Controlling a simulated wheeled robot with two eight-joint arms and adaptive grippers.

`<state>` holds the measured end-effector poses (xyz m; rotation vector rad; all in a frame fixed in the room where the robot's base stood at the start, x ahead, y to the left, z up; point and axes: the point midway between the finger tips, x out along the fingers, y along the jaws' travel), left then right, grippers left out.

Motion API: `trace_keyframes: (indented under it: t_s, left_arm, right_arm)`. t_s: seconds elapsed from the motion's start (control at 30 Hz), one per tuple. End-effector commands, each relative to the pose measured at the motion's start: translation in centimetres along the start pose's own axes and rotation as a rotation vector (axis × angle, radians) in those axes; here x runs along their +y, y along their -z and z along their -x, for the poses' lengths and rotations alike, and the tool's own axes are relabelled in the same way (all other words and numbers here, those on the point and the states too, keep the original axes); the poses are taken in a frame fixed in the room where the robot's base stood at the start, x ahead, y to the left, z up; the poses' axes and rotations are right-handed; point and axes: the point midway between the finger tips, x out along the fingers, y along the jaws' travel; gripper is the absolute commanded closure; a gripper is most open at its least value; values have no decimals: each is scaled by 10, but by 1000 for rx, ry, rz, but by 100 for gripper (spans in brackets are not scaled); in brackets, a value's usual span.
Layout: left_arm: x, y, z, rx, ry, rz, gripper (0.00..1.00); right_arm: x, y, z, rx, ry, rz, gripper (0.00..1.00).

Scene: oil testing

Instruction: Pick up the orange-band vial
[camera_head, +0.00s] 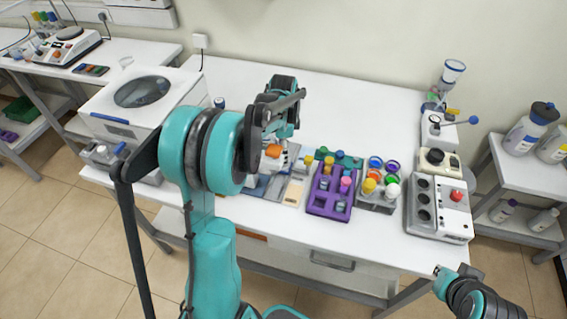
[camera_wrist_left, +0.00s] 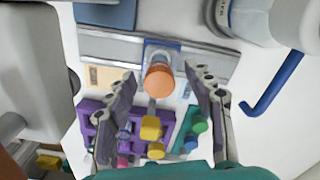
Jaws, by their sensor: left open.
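The orange-band vial (camera_wrist_left: 158,80) shows in the left wrist view as an orange top on a blue-fronted holder on a grey rail. It also shows in the head view (camera_head: 273,151), close below my left arm. My left gripper (camera_wrist_left: 163,74) is open, with one finger on each side of the orange top in the wrist picture. I see no finger touching it, and the depth between them is hard to judge. In the head view my arm hides most of this gripper.
A purple rack (camera_head: 322,208) with coloured-cap vials stands right of the orange-band vial. A grey rack (camera_head: 371,204) holds more capped vials. A white device with dark wells (camera_head: 455,222) is farther right. A white box machine (camera_head: 110,108) stands left. The back of the table is mostly clear.

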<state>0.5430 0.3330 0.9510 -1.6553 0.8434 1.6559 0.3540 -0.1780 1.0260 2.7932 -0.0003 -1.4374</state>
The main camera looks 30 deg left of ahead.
Motion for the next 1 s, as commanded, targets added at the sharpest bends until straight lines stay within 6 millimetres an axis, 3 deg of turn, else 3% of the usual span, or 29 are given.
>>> trace_keyframes:
  t_s: [0.07, 0.27, 0.47, 0.83, 1.0]
  left_arm:
    - [0, 0, -9, 0, 0, 0, 47]
    - [0, 0, -8, 0, 0, 0, 47]
    - [0, 0, -8, 0, 0, 0, 97]
    - [0, 0, -8, 0, 0, 0, 98]
    - [0, 0, 4, 0, 0, 0, 98]
  right_arm:
    - [0, -2, -4, 0, 0, 0, 100]
    - [0, -2, -2, 0, 0, 0, 100]
    - [0, -2, -2, 0, 0, 0, 100]
    - [0, -1, -2, 0, 0, 0, 100]
    - [0, 2, 2, 0, 0, 0, 100]
